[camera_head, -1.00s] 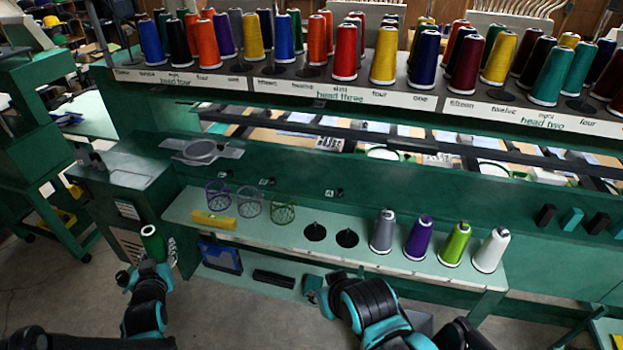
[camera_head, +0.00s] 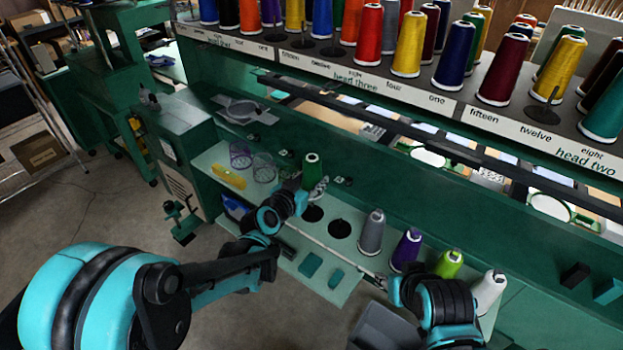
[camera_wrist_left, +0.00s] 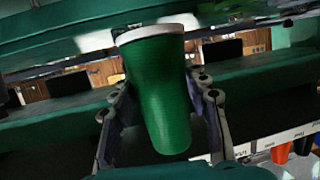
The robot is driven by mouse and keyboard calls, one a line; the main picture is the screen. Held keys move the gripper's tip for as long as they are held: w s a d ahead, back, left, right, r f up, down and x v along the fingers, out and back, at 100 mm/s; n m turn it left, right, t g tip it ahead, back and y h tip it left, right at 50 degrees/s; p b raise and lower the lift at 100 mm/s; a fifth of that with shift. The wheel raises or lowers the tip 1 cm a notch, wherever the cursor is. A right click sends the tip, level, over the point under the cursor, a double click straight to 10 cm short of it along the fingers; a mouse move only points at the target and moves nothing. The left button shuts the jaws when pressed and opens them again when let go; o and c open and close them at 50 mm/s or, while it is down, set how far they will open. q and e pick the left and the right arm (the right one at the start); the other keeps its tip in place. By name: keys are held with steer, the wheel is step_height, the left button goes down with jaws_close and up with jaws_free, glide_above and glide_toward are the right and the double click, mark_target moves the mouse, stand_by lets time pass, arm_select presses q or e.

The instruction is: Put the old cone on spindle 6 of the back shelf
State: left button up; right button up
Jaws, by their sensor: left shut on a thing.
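The green cone (camera_head: 311,168) is held by my left gripper (camera_head: 314,187) above the back shelf (camera_head: 340,285), in front of the wall. In the left wrist view the cone (camera_wrist_left: 160,95) sits between the two fingers, its white rim toward the top of the picture.
Mesh cups (camera_head: 264,167) and a yellow item (camera_head: 228,176) are at the shelf's left end. A rack of coloured cones (camera_head: 409,45) runs above. A grey bin (camera_head: 383,330) is below the shelf. Floor at the left is open.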

mark_target(312, 204)
arm_select(q)
steer(key=shift+d+f+b, duration=0.1)
steer(key=shift+f+b, duration=0.45)
steer(key=shift+f, duration=0.3)
step_height(312, 204, down, 5)
steer(key=b, duration=0.4)
steer(key=shift+f, duration=0.1)
steer(key=shift+f+b, duration=0.55)
steer(key=shift+f, duration=0.15)
steer(key=shift+f, duration=0.15)
steer(key=shift+f+b, duration=0.15)
steer(key=shift+b, duration=0.25)
steer(key=o, duration=1.3)
steer(key=shift+o, duration=0.2)
steer(key=shift+s, duration=0.1)
